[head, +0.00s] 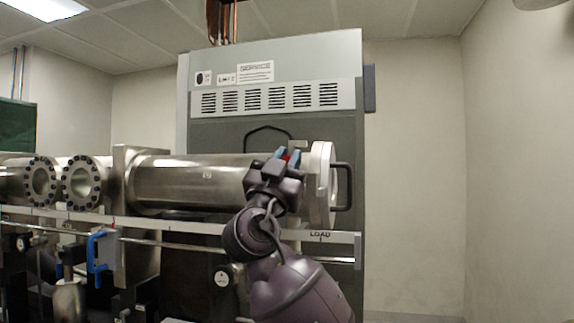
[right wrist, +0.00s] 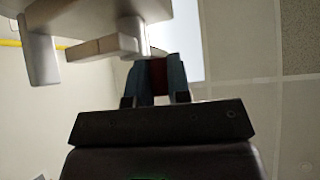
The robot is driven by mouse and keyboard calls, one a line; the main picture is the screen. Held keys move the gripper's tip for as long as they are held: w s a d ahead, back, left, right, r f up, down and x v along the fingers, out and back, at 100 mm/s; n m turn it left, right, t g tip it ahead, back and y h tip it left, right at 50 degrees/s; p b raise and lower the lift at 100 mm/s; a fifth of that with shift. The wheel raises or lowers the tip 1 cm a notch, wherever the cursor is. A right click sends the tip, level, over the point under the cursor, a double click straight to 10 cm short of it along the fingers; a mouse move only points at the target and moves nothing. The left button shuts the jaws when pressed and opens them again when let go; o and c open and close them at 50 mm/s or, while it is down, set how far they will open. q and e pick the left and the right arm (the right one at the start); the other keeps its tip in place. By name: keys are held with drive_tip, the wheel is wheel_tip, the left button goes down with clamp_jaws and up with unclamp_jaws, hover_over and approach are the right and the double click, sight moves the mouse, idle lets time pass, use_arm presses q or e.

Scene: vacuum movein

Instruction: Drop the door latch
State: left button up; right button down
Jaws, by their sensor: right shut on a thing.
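The steel chamber door (head: 320,185) stands at the right end of the horizontal steel tube (head: 195,180), with a black handle (head: 343,187) on its right side. My right gripper (head: 284,155) is at the top of the tube, just left of the door. Its blue fingers are shut on a small red piece, which looks like the grip of the door latch (head: 289,157). In the right wrist view, the dark red piece (right wrist: 158,77) sits between both fingers, close to a pale metal bar (right wrist: 105,46). The rest of the latch is mostly hidden. My left gripper is not in view.
A tall grey cabinet (head: 275,130) stands behind the tube. Round bolted flanges (head: 82,182) are at far left. Free space lies right of the door.

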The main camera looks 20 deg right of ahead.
drive_tip(key=m+g+b, duration=0.1)
drive_tip(key=f+m+g+h+b, duration=0.1)
drive_tip(key=shift+w+d+m+b, duration=0.1)
drive_tip(key=shift+m+b, duration=0.3)
drive_tip(key=shift+d+f+m+g+h+b, duration=0.15)
drive_tip(key=shift+m+g+h+b, duration=0.45)
drive_tip(key=shift+m+g+b, duration=0.45)
drive_tip(key=shift+d+m+g+b, duration=0.1)
drive_tip(key=shift+m+g+b, duration=0.3)
drive_tip(key=shift+m, duration=0.25)
use_arm(q)
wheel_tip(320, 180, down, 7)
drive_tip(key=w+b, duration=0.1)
drive_tip(key=b, duration=0.2)
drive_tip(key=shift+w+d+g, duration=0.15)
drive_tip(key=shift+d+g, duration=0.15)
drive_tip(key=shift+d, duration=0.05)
use_arm(e)
drive_tip(key=m+g, duration=0.1)
drive_tip(key=m, duration=0.1)
drive_tip(key=s+m+g, duration=0.1)
drive_tip(key=m+g, duration=0.1)
drive_tip(key=d+m+g, duration=0.1)
drive_tip(key=m+g, duration=0.1)
drive_tip(key=shift+s+r+h, duration=0.2)
drive_tip(key=shift+r+h, duration=0.1)
drive_tip(key=shift+h, duration=0.1)
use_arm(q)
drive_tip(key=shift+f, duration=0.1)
